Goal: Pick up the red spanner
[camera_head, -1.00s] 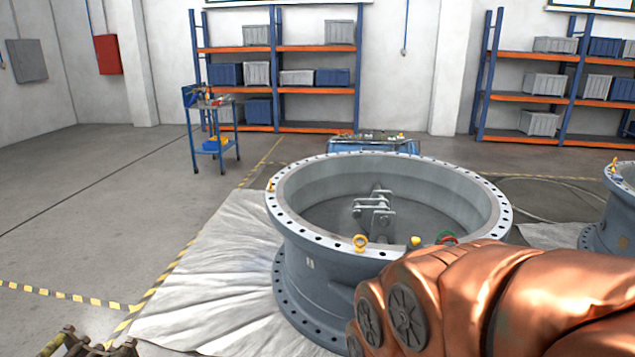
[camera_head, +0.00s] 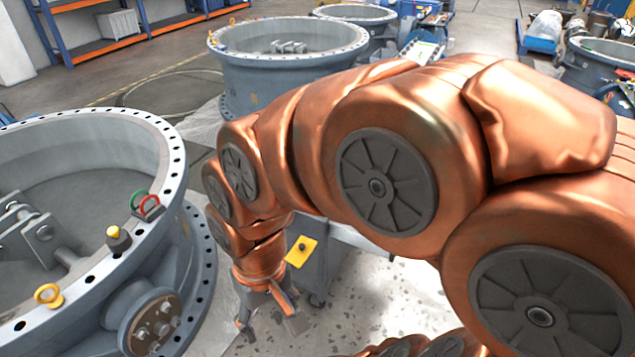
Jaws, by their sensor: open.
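My gripper (camera_head: 268,322) hangs at the lower middle of the head view, at the end of my copper-coloured arm. It points down over the pale speckled floor. Its fingers are apart, with nothing visible between them. I cannot make out a red spanner in this view; my arm covers much of the middle and right.
A large grey butterfly valve (camera_head: 172,190) stands close at left, with yellow, green and red fittings on its rim. A grey wheeled unit with a yellow plate (camera_head: 300,252) is just right of the gripper. More valves (camera_head: 250,75) stand behind. A shelf rack (camera_head: 105,45) is back left.

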